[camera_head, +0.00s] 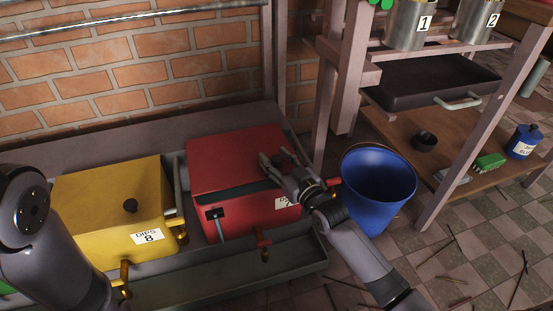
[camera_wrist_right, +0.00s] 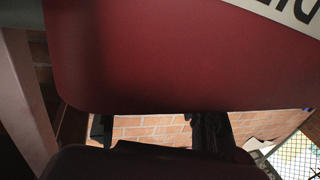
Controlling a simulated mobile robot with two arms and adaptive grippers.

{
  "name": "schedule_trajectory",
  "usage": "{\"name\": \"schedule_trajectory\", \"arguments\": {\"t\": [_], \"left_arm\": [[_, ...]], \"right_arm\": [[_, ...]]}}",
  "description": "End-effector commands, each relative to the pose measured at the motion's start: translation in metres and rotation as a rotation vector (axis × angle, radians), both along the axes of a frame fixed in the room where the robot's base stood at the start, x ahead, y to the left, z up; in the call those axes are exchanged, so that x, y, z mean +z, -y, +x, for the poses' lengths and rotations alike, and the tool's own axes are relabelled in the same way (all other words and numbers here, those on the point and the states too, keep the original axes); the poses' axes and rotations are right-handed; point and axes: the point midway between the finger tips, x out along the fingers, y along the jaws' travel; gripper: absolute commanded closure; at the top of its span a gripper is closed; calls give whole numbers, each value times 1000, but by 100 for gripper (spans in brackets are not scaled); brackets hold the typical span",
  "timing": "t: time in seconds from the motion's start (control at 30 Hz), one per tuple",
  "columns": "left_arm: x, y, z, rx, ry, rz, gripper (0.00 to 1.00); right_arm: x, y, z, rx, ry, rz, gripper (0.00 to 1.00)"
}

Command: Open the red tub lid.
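The red tub (camera_head: 235,222) stands in a long trough near the middle of the head view. Its red lid (camera_head: 230,155) appears partly raised, with a dark gap along the front. My right gripper (camera_head: 275,158) is at the lid's right front part, its fingers spread. Whether it touches the lid I cannot tell. In the right wrist view, a red panel (camera_wrist_right: 170,55) with part of a white label fills the upper part, and the dark fingers (camera_wrist_right: 155,132) stand apart below it. My left arm shows at the left, but its gripper is out of view.
A yellow tub (camera_head: 90,200) labelled DIPS 8 stands left of the red tub. A blue bucket (camera_head: 378,185) stands close to the right of my right gripper. A wooden shelf (camera_head: 390,112) with a dark tray (camera_head: 425,80) is at the right. A brick wall is behind.

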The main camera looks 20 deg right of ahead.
Motion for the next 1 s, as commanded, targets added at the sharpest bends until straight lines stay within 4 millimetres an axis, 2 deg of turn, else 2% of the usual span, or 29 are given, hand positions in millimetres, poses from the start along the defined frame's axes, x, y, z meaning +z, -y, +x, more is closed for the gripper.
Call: {"name": "schedule_trajectory", "arguments": {"t": [0.37,0.47,0.8,1.0], "left_arm": [[0,0,1,0,-2,-1,60],[0,0,0,0,-1,-1,60],[0,0,0,0,1,0,60],[0,0,-1,0,1,0,60]], "right_arm": [[0,2,-6,0,0,1,53],[-1,6,-19,0,-1,0,53],[-1,27,-87,0,-4,-2,53],[0,34,-110,0,-1,0,53]]}}
